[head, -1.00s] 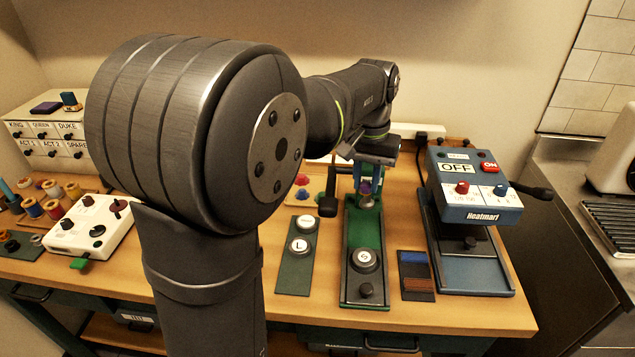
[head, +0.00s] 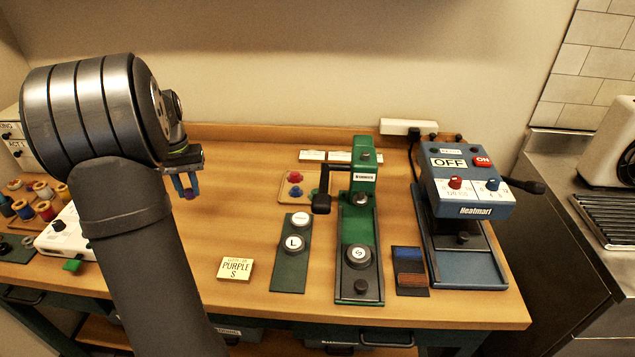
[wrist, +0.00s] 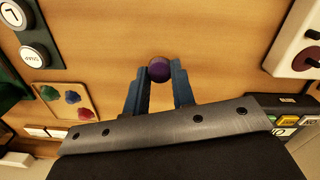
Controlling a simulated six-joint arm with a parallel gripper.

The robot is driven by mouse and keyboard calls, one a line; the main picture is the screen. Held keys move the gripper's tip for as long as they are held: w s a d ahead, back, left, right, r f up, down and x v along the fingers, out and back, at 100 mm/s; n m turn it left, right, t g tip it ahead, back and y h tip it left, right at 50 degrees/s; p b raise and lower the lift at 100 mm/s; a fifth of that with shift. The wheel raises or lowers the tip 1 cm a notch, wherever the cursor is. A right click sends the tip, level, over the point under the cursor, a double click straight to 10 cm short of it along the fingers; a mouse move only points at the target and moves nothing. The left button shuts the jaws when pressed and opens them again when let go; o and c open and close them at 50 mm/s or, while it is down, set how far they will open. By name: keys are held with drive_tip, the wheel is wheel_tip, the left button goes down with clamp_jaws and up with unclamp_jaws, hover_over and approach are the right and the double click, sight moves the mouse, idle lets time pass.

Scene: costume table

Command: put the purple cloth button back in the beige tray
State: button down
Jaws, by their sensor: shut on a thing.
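My gripper (head: 187,188) is shut on the purple cloth button (wrist: 159,69), which sits between the two blue fingertips in the wrist view. The gripper is above the bare table, left of the middle in the head view. The beige tray (head: 284,191) lies on the table behind the green plate with the L die, holding a red and a blue button. It also shows at the left in the wrist view (wrist: 83,87), where red, blue and green buttons are in it. The gripper is apart from the tray.
The green press (head: 362,208) stands right of the tray, its black handle close by. A blue heat press (head: 466,185) is further right. A green die plate (head: 290,262) and a yellow note reading PURPLE S (head: 235,268) lie in front. Thread spools (head: 45,210) and a white box are left.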

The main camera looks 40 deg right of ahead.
drive_tip(key=shift+n, duration=0.9)
drive_tip(key=w+a+f, duration=0.1)
drive_tip(key=a+f, duration=0.1)
drive_tip(key=a, duration=0.3)
drive_tip(key=w+a+f, duration=0.1)
drive_tip(key=a, duration=0.5)
drive_tip(key=w+a+f, duration=0.2)
drive_tip(key=a, duration=0.3)
drive_tip(key=shift+a+f, duration=0.3)
drive_tip(key=shift+f, duration=0.05)
drive_tip(key=shift+w+d+m, duration=0.2)
drive_tip(key=shift+m, duration=0.2)
drive_tip(key=w+d+r+m, duration=0.1)
drive_tip(key=d+m, duration=0.7)
drive_tip(key=d, duration=0.6)
drive_tip(key=w+d+r+m, duration=0.15)
drive_tip(key=d+m, duration=0.55)
drive_tip(key=d, duration=0.7)
drive_tip(key=m+t, duration=0.1)
drive_tip(key=m, duration=1.3)
hover_over(318, 182)
wheel_tip(318, 182, down, 2)
drive_tip(key=shift+s+f, duration=0.1)
drive_tip(key=shift+f, duration=2.7)
